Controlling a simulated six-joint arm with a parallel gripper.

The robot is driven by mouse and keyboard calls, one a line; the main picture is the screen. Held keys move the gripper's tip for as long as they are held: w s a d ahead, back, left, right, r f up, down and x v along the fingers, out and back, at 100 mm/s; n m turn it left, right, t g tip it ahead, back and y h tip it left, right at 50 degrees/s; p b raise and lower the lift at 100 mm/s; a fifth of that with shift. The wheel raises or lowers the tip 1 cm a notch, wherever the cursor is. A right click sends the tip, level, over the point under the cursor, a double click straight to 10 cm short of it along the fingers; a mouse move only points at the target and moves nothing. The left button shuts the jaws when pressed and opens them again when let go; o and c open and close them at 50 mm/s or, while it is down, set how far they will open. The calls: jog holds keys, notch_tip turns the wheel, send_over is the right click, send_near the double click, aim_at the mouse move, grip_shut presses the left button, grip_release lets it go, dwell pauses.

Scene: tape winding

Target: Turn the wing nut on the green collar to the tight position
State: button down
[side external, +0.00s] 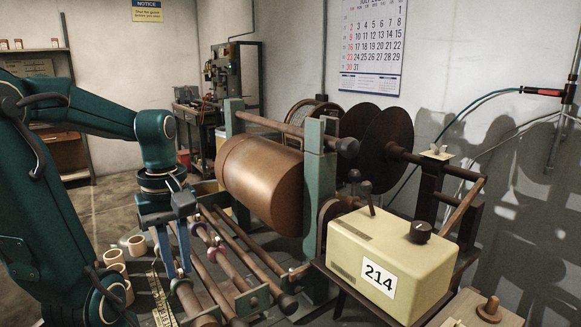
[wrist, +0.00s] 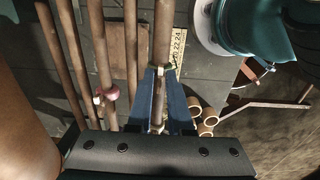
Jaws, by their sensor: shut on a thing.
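My gripper (wrist: 159,72) points down with its two blue fingers at a wooden rod (wrist: 162,30) in the wrist view. A small pale piece, apparently the wing nut (wrist: 160,71), shows between the fingertips, and the gripper is shut on it. The fingers hide most of it, so its angle cannot be told. In the side view my gripper (side external: 178,272) reaches down at the near rods, left of the big brown roll (side external: 262,175).
A pink collar (wrist: 108,93) with a pale nut sits on the neighbouring rod. Several tan tape rings (wrist: 208,120) stand beside the rods. A yellow ruler (wrist: 177,48) lies beside the rod. A cream box (side external: 390,258) marked 214 stands at the right.

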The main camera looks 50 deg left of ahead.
aim_at(179, 267)
jog(key=c, duration=0.8)
grip_release()
jog(key=shift+c, duration=0.2)
jog(key=shift+r, duration=2.55)
